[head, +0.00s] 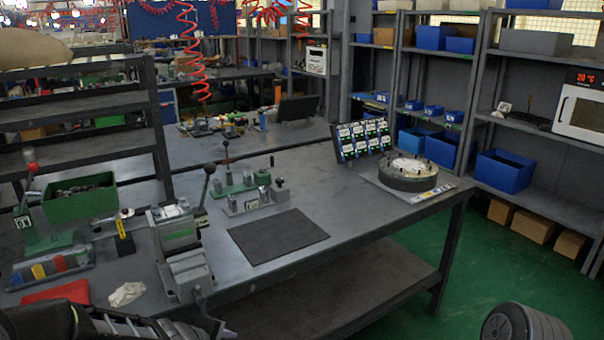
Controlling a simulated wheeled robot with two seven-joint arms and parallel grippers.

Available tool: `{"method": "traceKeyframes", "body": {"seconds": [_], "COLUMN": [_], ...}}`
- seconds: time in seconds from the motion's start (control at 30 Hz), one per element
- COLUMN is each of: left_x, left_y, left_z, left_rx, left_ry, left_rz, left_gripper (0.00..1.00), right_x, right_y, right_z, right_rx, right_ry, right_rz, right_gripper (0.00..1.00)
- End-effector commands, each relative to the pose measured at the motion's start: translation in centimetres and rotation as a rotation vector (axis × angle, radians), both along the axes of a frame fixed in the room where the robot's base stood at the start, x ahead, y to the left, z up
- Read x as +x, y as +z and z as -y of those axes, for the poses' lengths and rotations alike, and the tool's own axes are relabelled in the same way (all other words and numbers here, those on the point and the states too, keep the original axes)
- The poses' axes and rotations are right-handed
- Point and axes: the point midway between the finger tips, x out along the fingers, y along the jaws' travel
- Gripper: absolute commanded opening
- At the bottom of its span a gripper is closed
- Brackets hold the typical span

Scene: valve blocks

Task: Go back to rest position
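A dark part of my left arm (45,322) enters at the bottom left edge. Grey and black ridged parts (120,325) beside it may belong to my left gripper, but the frame cuts them off and fingertips are not clear. At the bottom right a grey rounded part (522,322) looks like my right arm. My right gripper is not in view. On the workbench (340,260), grey and green blocks with levers (252,198) stand behind a dark flat mat (278,237). The mat is bare.
A grey press-like fixture (182,250), a green bin (80,200), a red cloth (57,292) and a pale crumpled cloth (127,293) are on the left of the bench. A round fixture (408,172) stands at the right end. Shelves line the back right; green floor is open there.

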Motion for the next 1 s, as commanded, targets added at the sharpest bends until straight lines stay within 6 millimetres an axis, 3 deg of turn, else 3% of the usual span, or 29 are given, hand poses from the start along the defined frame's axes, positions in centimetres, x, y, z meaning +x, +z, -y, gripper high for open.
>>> {"method": "traceKeyframes", "body": {"seconds": [0.03, 0.17, 0.2, 0.3, 0.4, 0.5, 0.6, 0.7, 1.0], "left_x": [-1.6, -6.6, -8.8, -15.0, -20.8, -25.2, -27.7, -28.6, -28.5], "left_y": [-2.1, -7.8, -9.9, -14.7, -17.8, -19.5, -20.2, -20.6, -20.7], "left_z": [1.7, 5.7, 6.7, 8.5, 9.4, 10.1, 10.8, 11.0, 10.9], "left_rx": [-0.17, -0.614, -0.728, -0.901, -0.917, -0.854, -0.807, -0.79, -0.791], "left_ry": [0.162, 0.721, 0.921, 1.404, 1.703, 1.81, 1.83, 1.838, 1.838], "left_rz": [-0.098, -0.409, -0.514, -0.732, -0.848, -0.92, -0.971, -0.989, -0.989], "left_gripper": [0.33, 0.33, 0.33, 0.33, 0.33, 0.33, 0.33, 0.33, 0.33], "right_x": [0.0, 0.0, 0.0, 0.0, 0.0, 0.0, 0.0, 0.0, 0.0], "right_y": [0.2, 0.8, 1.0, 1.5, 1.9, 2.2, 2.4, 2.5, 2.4], "right_z": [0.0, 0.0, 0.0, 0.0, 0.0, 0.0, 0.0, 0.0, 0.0], "right_rx": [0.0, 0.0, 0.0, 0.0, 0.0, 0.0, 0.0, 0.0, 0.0], "right_ry": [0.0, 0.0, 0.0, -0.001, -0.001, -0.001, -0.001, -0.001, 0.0], "right_rz": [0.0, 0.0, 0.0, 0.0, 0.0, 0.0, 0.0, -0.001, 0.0], "right_gripper": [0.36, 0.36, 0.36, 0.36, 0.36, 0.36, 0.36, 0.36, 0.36]}}
